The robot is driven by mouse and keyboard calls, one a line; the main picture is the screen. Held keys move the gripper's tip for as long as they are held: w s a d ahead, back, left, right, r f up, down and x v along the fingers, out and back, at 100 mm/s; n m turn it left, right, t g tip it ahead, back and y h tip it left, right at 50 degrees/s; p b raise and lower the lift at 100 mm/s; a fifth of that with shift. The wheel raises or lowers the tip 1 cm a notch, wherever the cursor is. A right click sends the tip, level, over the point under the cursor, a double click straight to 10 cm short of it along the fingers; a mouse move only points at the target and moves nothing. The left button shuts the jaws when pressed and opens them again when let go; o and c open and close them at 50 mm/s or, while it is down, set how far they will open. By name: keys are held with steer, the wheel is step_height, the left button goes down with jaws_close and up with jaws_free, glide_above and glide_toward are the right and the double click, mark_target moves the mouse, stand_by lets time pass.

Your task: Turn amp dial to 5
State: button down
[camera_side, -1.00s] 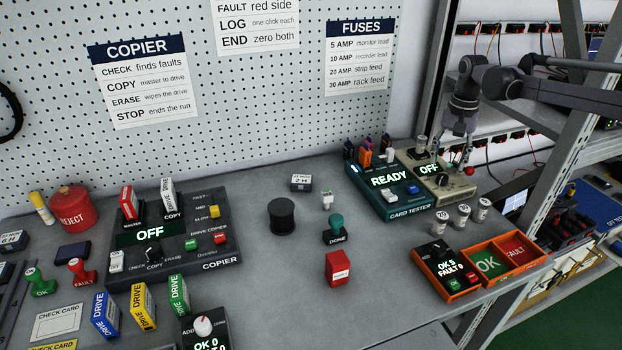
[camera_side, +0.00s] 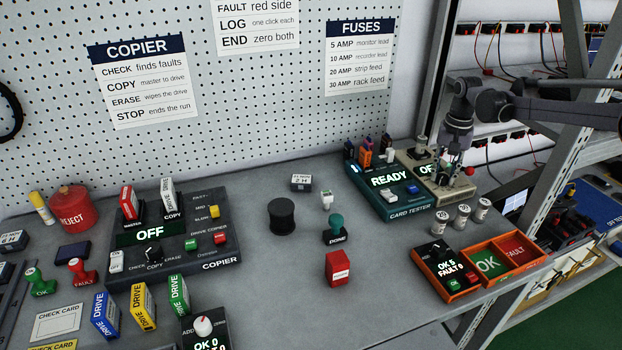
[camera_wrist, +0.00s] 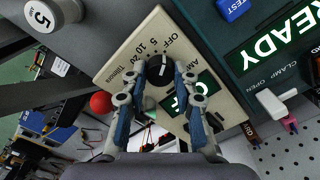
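The amp dial (camera_wrist: 160,72) is a black round knob on a cream fuse tester, with a pale pointer line aimed roughly at the OFF mark. The marks OFF, 5, 10 and 20 curve around it in the wrist view. The cream tester (camera_side: 466,192) stands at the back right in the side view; its lit display (camera_side: 426,169) reads OFF, partly covered by my gripper. My gripper (camera_wrist: 160,67) is lowered over the tester with its two fingertips on either side of the dial. The fingers are apart, with what looks like a narrow gap to the knob.
The card tester (camera_side: 388,190) showing READY stands directly beside the cream tester. A red ball-topped part (camera_side: 470,171) is close to my gripper. Several white fuses (camera_side: 462,215) stand in front, near the orange OK/FAULT tray (camera_side: 520,268).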

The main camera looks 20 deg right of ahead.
mark_target(443, 176)
steer(key=shift+n, duration=2.9)
steer(key=c, duration=1)
jaws_free()
step_height(443, 176, up, 12)
